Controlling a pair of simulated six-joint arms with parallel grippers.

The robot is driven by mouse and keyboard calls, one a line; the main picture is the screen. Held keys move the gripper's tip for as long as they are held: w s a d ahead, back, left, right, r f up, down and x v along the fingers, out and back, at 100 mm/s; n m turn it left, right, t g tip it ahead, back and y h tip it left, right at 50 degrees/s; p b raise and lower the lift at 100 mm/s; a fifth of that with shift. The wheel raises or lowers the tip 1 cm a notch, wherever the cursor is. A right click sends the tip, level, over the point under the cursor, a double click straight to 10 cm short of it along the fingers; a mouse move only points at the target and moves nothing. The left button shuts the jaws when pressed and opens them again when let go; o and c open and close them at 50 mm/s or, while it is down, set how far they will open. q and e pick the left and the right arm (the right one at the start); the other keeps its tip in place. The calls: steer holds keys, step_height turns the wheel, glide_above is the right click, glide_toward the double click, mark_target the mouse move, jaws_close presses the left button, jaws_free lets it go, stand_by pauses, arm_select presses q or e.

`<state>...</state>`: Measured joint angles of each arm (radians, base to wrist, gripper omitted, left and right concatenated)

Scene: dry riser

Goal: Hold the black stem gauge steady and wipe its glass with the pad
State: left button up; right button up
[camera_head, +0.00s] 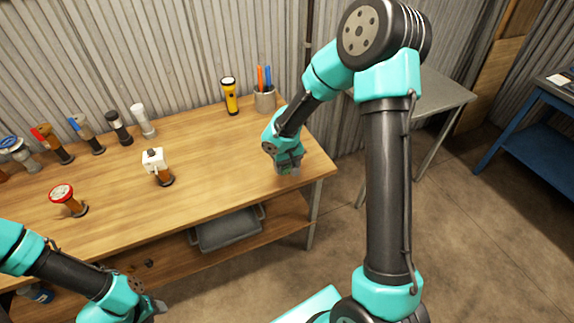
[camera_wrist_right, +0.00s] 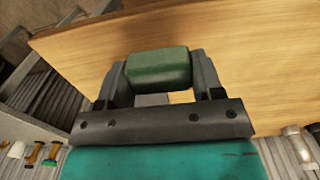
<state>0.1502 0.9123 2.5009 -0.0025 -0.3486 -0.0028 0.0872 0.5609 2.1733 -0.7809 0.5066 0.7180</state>
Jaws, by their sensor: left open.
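My right gripper (camera_head: 288,166) is over the right end of the bench, shut on a green pad (camera_wrist_right: 158,70). The right wrist view shows the pad squarely between both fingers (camera_wrist_right: 160,88). My left gripper (camera_head: 150,306) is low at the bottom of the head view, in front of the bench, open and apart from the gauges. A dark, black-bodied upright piece (camera_head: 118,128) stands in the back row and may be the black stem gauge; its glass cannot be made out. A red-rimmed gauge (camera_head: 65,196) with a pale face stands nearer the front left.
Several other gauge-like pieces (camera_head: 87,136) line the back of the wooden bench (camera_head: 215,165). Bench right of the white piece is clear.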

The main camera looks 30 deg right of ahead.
steer(key=c, duration=0.3)
steer(key=shift+w+d+r, duration=0.15)
steer(key=shift+w+d, duration=0.1)
steer(key=shift+d, duration=0.2)
steer(key=shift+c, duration=0.2)
steer(key=w+d+r+m+t, duration=0.1)
steer(key=d+r+m, duration=0.3)
steer(key=d, duration=0.6)
steer(key=w+d+r+m+t, duration=0.1)
steer(key=d+r+m, duration=0.4)
steer(key=d, duration=0.5)
steer(key=w+d+r+m+t, duration=0.1)
steer(key=d+r+m, duration=0.4)
steer(key=d, duration=0.5)
steer(key=shift+w+r+m+y, duration=0.15)
steer(key=shift+w+m+y, duration=0.2)
steer(key=shift+w, duration=0.55)
